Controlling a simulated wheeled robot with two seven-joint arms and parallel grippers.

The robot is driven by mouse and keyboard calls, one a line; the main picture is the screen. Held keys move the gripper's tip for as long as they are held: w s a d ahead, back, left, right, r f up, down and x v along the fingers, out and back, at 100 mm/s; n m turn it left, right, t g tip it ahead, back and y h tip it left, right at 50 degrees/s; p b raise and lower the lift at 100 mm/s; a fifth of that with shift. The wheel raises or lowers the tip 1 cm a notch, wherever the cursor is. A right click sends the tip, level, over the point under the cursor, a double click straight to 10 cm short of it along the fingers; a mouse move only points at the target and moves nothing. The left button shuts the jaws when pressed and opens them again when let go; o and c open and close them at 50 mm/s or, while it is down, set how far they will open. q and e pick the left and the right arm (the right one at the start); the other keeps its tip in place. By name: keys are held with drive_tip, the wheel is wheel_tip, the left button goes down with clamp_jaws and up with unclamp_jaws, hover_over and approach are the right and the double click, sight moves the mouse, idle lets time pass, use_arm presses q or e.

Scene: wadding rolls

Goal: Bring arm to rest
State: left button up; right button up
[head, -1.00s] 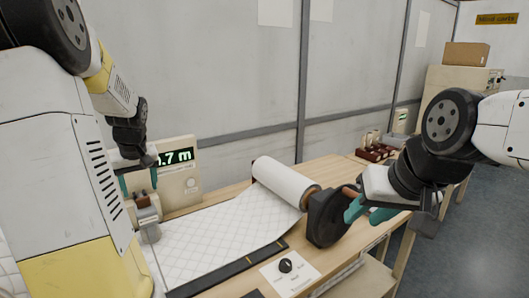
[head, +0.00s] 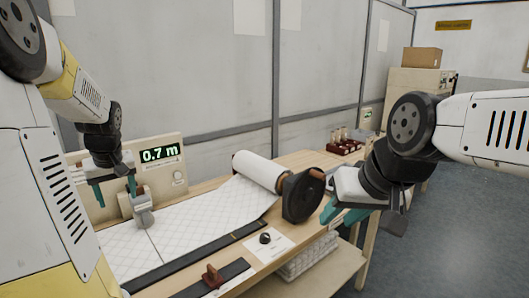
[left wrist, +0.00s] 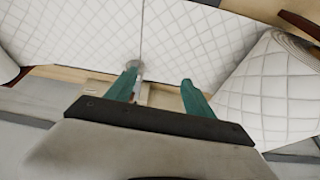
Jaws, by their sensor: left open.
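My left gripper (head: 114,190) is open and empty, with teal fingers pointing down in front of the meter box (head: 159,155) reading 0.7 m.
A dark strip (head: 205,259) runs along the sheet's front edge. A red-brown handle (head: 211,275) and a black knob (head: 265,238) are near the front. More quilted wadding (head: 305,258) lies on a lower shelf. A cardboard box (head: 422,57) stands at the back right. Floor is open at right.

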use_arm(q)
drive_tip(key=s+d+r+m+t+h, duration=0.1)
drive_tip(key=s+d+r+m+h, duration=0.1)
drive_tip(key=s+d, duration=0.6)
drive_tip(key=s+d+r+m+t+h, duration=0.1)
drive_tip(key=s+d+m, duration=0.5)
drive_tip(key=d, duration=1.1)
drive_tip(key=s+r+h, duration=0.1)
drive_tip(key=s+r, duration=0.1)
drive_tip(key=s, duration=0.1)
drive_tip(key=shift+d+r+t+h, duration=0.2)
drive_tip(key=shift+r+t+h, duration=0.1)
drive_tip(key=shift+r+h, duration=0.1)
